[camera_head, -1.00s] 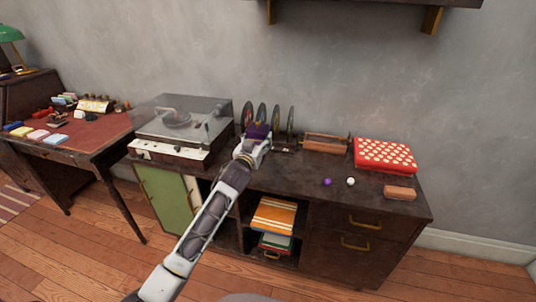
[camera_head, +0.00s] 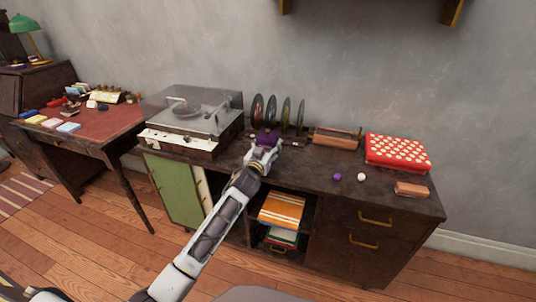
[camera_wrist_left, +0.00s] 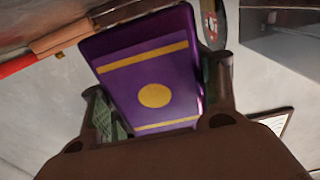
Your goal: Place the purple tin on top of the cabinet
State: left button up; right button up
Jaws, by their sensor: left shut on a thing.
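The purple tin (camera_wrist_left: 152,85) has yellow bands and a yellow disc. In the left wrist view it sits between the two fingers of my left gripper (camera_wrist_left: 158,105), which is shut on it. In the head view only a small part of the tin (camera_head: 267,137) shows beyond my left gripper (camera_head: 264,150). They are over the dark cabinet (camera_head: 310,184), in front of the record rack. Whether the tin touches the cabinet top is hard to tell. My right gripper is not seen.
A record player (camera_head: 194,118) stands left of the gripper. Behind the tin are several upright records (camera_head: 285,112).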

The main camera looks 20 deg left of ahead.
pick_arm(q)
jog(key=shift+f, duration=0.55)
jog(key=shift+f+b, duration=0.55)
jog(key=shift+f, duration=0.75)
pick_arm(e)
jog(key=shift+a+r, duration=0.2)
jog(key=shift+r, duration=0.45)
pick_arm(q)
jog(key=shift+f, duration=0.1)
jog(key=o, duration=0.9)
jog(key=shift+o, duration=1.3)
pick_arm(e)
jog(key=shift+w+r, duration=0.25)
